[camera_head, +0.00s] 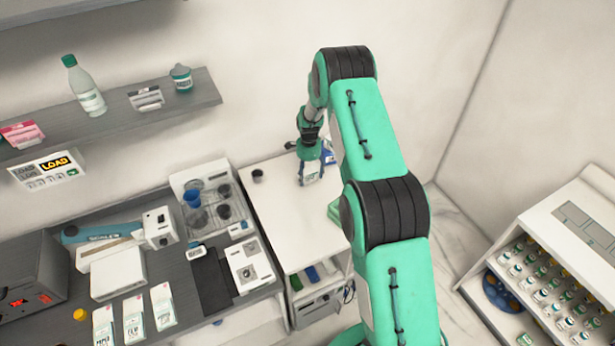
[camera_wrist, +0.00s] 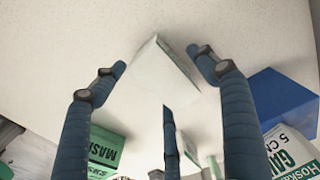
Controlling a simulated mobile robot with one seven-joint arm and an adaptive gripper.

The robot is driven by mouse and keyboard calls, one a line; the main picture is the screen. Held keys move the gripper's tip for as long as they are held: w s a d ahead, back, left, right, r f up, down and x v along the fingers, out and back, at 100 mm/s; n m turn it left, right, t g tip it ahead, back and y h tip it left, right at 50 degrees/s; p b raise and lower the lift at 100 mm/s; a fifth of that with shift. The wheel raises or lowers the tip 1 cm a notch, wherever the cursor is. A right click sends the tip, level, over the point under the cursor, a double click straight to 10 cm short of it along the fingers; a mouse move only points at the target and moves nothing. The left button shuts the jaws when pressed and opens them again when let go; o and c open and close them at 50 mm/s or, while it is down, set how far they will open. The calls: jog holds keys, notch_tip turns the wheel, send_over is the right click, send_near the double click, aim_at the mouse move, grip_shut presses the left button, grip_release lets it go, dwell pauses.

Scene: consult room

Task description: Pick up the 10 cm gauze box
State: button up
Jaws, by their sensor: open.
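A plain white box (camera_wrist: 158,75) stands between my fingers in the wrist view. Its label does not show there, so I cannot read whether it is the 10 cm gauze box. In the head view a small pale box (camera_head: 312,170) shows between my fingers on the white worktop. My gripper (camera_head: 311,178) points down around it, with its fingers apart; it also shows in the wrist view (camera_wrist: 155,72). I cannot tell whether any finger touches the box. A blue and white gauze box marked 5 cm (camera_wrist: 285,105) is to the right of my fingers.
A green mask box (camera_wrist: 104,148) is left of my fingers. A small dark cup (camera_head: 257,176) stands on the white worktop (camera_head: 275,215), with bare space around it. A grey bench with a tray of cups (camera_head: 207,205) adjoins on the left. The wall is close behind.

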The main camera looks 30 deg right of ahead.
aim_at(309, 172)
jog(key=shift+c, duration=0.5)
jog(key=c, duration=1.2)
jog(key=shift+r, duration=0.1)
jog(key=shift+r+b, duration=0.6)
jog(key=shift+r, duration=4.35)
